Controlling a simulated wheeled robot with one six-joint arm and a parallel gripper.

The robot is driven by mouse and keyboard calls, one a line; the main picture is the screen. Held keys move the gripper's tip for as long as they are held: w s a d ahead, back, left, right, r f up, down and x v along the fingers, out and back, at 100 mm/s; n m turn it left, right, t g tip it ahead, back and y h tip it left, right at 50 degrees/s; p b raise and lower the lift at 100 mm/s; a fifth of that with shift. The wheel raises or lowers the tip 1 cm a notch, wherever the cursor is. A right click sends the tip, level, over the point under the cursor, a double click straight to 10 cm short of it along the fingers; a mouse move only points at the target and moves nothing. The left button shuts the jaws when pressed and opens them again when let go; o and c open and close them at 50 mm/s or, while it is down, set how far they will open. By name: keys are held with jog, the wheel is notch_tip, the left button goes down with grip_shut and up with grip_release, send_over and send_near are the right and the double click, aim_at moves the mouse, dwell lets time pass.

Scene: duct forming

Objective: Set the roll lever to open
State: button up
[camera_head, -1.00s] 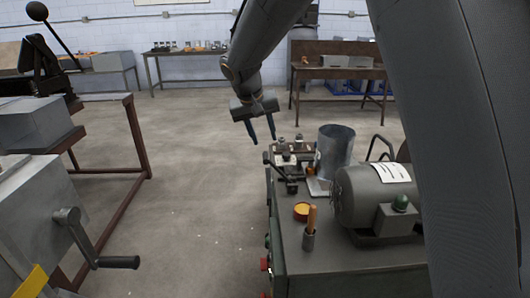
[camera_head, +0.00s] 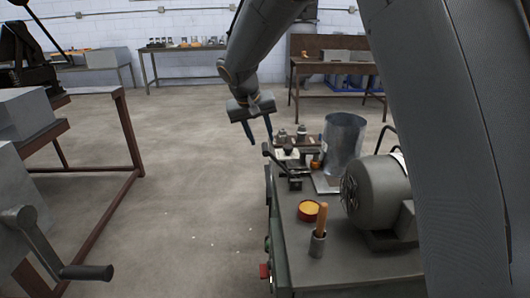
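A dark lever (camera_head: 279,163) with a small knob at its upper left end sticks out at the left edge of the forming machine (camera_head: 304,152) on the green-sided bench; I take it to be the roll lever. It slants down to the right to a dark block. My gripper (camera_head: 260,141) points down just above and left of the lever's knob in the picture, its two dark fingers apart and empty. I cannot tell how much depth separates them.
A crank (camera_head: 58,250) juts out at left. The floor between is clear.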

aim_at(264, 146)
jog(key=p+x, duration=0.1)
jog(key=x, duration=0.6)
jog(key=shift+f, duration=0.1)
grip_shut()
